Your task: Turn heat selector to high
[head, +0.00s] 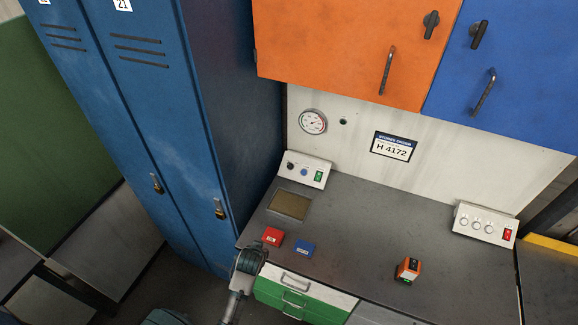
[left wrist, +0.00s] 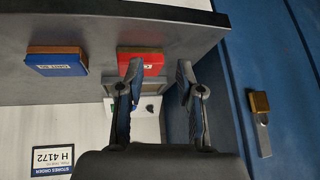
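A small white control box (head: 303,170) stands at the back left of the grey bench, with a black knob (head: 291,165), a blue round control (head: 304,172) and a green switch (head: 318,176). A second white box (head: 484,224) at the back right has three pale knobs and a red switch (head: 507,234). I cannot read which control is the heat selector. My left gripper (head: 251,259) is at the bench's front left edge, apart from both boxes. In the left wrist view its fingers (left wrist: 159,75) are spread and empty. My right gripper is not in view.
Red box (head: 272,237) and blue box (head: 304,248) lie near the left gripper. An orange device (head: 408,270) sits farther right. Blue lockers (head: 165,120) stand left. Orange (head: 350,45) and blue cabinets hang above. The middle of the bench is clear.

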